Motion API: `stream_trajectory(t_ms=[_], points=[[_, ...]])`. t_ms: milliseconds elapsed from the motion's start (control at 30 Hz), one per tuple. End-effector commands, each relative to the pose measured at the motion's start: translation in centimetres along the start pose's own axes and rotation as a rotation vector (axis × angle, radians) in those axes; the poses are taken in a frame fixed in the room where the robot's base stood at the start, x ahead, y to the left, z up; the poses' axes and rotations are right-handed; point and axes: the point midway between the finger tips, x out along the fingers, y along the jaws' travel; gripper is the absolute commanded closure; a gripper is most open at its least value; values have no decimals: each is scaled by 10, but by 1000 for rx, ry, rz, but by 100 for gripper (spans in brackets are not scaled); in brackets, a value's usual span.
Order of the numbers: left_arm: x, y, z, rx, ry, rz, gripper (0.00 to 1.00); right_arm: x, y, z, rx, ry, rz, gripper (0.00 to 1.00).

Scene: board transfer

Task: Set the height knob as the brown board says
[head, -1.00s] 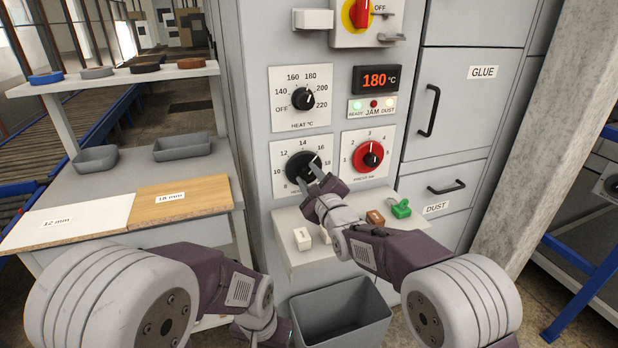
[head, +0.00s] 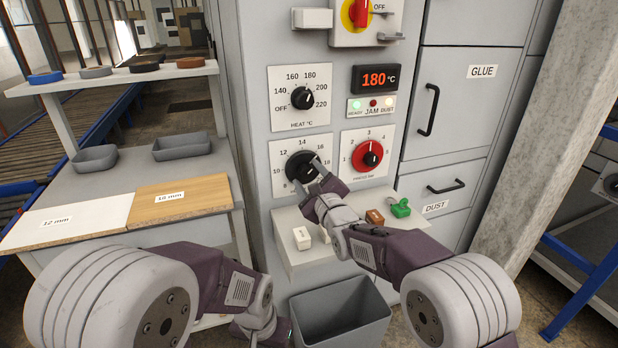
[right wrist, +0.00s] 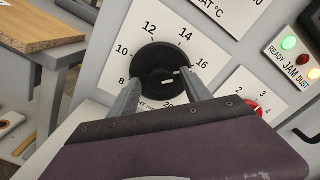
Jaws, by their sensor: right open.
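The black height knob (head: 301,167) sits on a white dial plate low on the grey machine, marked from 8 upward. In the right wrist view the knob (right wrist: 158,68) carries a white mark pointing right, roughly between 16 and 18. My right gripper (head: 308,174) is open, its two fingers on either side of the knob in the right wrist view (right wrist: 160,78); I cannot tell whether they touch it. The brown board (head: 181,197), labelled 18 mm, lies on the left bench. My left gripper (head: 258,328) is low in the head view, mostly hidden by its arm.
A white board (head: 68,223) labelled 12 mm lies beside the brown one. The heat knob (head: 303,98) is above and the red-ringed knob (head: 370,157) to the right. A ledge (head: 290,245) with small coloured blocks and a grey bin (head: 340,315) are below.

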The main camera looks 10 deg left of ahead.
Motion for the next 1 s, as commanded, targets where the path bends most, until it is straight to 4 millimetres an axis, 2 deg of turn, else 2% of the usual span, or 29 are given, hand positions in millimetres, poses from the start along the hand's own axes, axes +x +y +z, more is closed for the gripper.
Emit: stream_trajectory(t_ms=[167, 400, 600, 933, 1000], points=[[-1, 0, 0, 0, 0, 0, 64, -12, -1, 1, 0, -1, -1, 44], [-4, 0, 0, 0, 0, 0, 64, -59, -1, 1, 0, 1, 0, 44], [-5, 0, 0, 0, 0, 0, 64, -86, 0, 0, 0, 1, 0, 44], [-5, 0, 0, 0, 0, 0, 64, -91, 0, 0, 0, 1, 0, 44], [-5, 0, 0, 0, 0, 0, 64, -91, -5, -6, 0, 10, -10, 44]])
